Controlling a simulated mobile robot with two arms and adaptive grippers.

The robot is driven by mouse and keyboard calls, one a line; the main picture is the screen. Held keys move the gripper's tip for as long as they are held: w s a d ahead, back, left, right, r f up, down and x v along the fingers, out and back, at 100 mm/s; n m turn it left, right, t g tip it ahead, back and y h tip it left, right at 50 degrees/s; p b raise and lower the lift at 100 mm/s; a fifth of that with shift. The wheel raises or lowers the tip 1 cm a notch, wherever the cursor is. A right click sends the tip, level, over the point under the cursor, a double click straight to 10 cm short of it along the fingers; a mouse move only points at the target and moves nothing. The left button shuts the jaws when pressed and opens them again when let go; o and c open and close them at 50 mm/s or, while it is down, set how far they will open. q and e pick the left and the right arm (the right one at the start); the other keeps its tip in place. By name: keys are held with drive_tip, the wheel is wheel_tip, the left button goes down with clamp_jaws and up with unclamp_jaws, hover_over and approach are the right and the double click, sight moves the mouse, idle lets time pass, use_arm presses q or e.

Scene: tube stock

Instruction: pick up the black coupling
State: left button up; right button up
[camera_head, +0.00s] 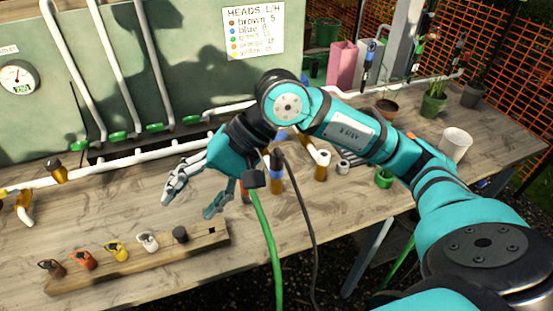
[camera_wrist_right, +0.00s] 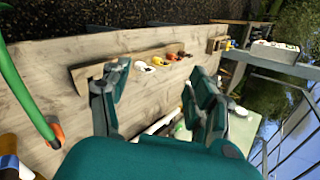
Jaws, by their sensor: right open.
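The black coupling (camera_head: 180,234) stands near the right end of a wooden strip (camera_head: 213,240) on the bench. To its left on the strip are white (camera_head: 148,241), yellow (camera_head: 117,250), orange (camera_head: 83,259) and brown (camera_head: 52,268) couplings. My right gripper (camera_head: 192,197) is open and empty, above and behind the black coupling in the head view, apart from it. In the right wrist view, the strip (camera_wrist_right: 84,76) and the white coupling (camera_wrist_right: 144,66) show between and beyond the fingers; I cannot make out the black coupling there, perhaps hidden by a finger. My left gripper is not in view.
A blue-topped brown tube (camera_head: 277,172) stands right of the gripper. White pipes (camera_head: 120,160) run along the back. Bare bench lies around the strip.

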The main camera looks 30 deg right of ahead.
drive_tip(key=w+d+n+t+h, duration=0.1)
drive_tip(key=w+d+h, duration=0.15)
drive_tip(key=d, duration=0.35)
drive_tip(key=w+d+t+h, duration=0.1)
drive_tip(key=w+d+h, duration=0.1)
drive_tip(key=d+h, duration=0.35)
drive_tip(key=h, duration=0.2)
approach(279, 153)
drive_tip(key=shift+h, duration=0.3)
drive_tip(key=p+x, duration=0.2)
drive_tip(key=x, duration=0.5)
drive_tip(key=shift+w+f, duration=0.1)
drive_tip(key=shift+f, duration=0.35)
drive_tip(key=shift+w+f, duration=0.25)
drive_tip(key=shift+f, duration=0.3)
drive_tip(key=p+x, duration=0.1)
drive_tip(key=x, duration=0.1)
drive_tip(key=p+x, duration=0.1)
drive_tip(key=x, duration=0.1)
drive_tip(key=shift+w+r, duration=0.1)
drive_tip(key=shift+w, duration=0.25)
drive_tip(key=shift+w+f, duration=0.25)
drive_tip(key=shift+f, duration=0.25)
drive_tip(key=c, duration=1.2)
drive_tip(key=shift+c, duration=0.2)
drive_tip(key=shift+r, duration=0.1)
